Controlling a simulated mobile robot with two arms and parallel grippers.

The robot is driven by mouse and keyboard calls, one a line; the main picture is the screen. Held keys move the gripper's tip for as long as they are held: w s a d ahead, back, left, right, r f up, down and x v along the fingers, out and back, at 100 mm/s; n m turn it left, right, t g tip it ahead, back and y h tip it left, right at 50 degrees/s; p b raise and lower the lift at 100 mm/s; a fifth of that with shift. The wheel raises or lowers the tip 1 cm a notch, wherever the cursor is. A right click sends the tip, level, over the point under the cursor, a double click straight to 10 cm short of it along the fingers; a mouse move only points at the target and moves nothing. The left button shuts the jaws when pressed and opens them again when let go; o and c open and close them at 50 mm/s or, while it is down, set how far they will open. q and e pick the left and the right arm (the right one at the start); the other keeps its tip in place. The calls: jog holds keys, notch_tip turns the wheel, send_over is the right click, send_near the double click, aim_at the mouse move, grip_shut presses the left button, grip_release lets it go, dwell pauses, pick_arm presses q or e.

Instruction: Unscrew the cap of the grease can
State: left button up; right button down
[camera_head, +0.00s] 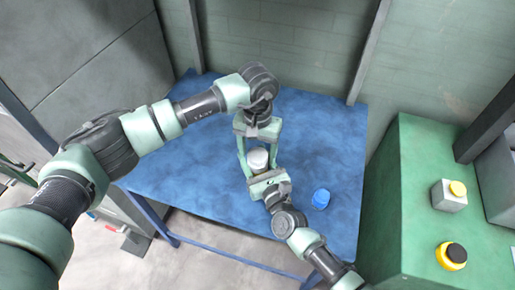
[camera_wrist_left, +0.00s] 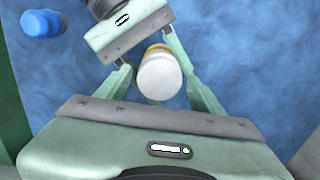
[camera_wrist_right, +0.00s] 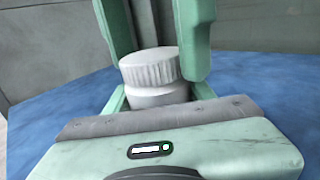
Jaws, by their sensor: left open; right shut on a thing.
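The grease can has a white ribbed cap (camera_wrist_right: 149,67) and stands upright on the blue table (camera_head: 215,160). The cap also shows in the head view (camera_head: 258,158) and in the left wrist view (camera_wrist_left: 160,78), where a yellow-orange band shows beyond it. My right gripper (camera_wrist_right: 158,98) is shut on the grease can (camera_wrist_right: 158,98) below the cap, coming from the near side. My left gripper (camera_head: 257,152) is open, with its fingers on either side of the cap; contact cannot be seen. The lower part of the can is hidden.
A blue cylindrical object (camera_head: 321,198) stands on the table to the right of my right gripper. A green cabinet (camera_head: 405,190) at the right carries a box with a yellow button (camera_head: 450,196) and a yellow-black object (camera_head: 452,256). The table's left part is clear.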

pick_arm(q)
jog(key=c, duration=1.5)
jog(key=n, duration=0.6)
jog(key=shift+n, duration=0.4)
grip_shut()
jog(key=n, duration=0.6)
jog(key=shift+n, duration=0.4)
jog(key=n, duration=0.4)
jog(key=shift+n, duration=0.3)
jog(key=n, duration=0.4)
jog(key=shift+n, duration=0.4)
jog(key=n, duration=0.7)
jog(key=shift+r, duration=0.1)
jog(key=n, duration=1.1)
jog(key=shift+n, duration=0.3)
jog(key=n, duration=1.2)
jog(key=shift+w+n, duration=0.1)
jog(key=shift+n, duration=0.2)
jog(key=shift+r, duration=0.25)
jog(key=shift+r, duration=0.95)
